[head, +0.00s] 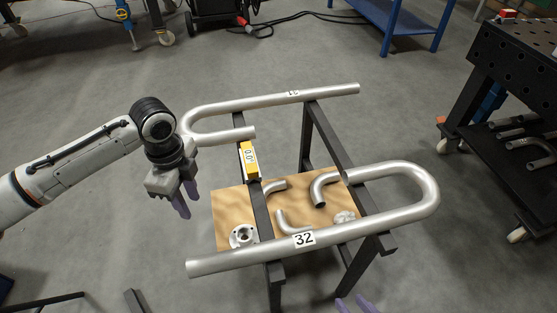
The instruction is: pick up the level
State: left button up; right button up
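The level (249,162) is a small yellow block with a white display reading about 0.0°. It sits on the left dark rail of the metal stand, near the open end of the far bent pipe. My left gripper (186,198) is to the left of the level, apart from it, with its purple fingers pointing down. Its two fingers show a gap and nothing between them. My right gripper (354,304) shows only as two purple fingertips at the bottom edge, spread apart and empty; the rest of it is out of view.
Two U-bent steel pipes, one far (270,99) and one near labelled 32 (350,230), lie across the stand's rails (327,140). A wooden shelf (230,208) below holds pipe elbows and a flange (243,236). A dark perforated workbench (515,60) stands right; open floor lies left.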

aim_at(251, 168)
jog(key=z, duration=3.7)
jog(key=k, duration=2.1)
jog(key=u, duration=1.5)
jog(key=i, duration=0.5)
jog(key=u, duration=0.05)
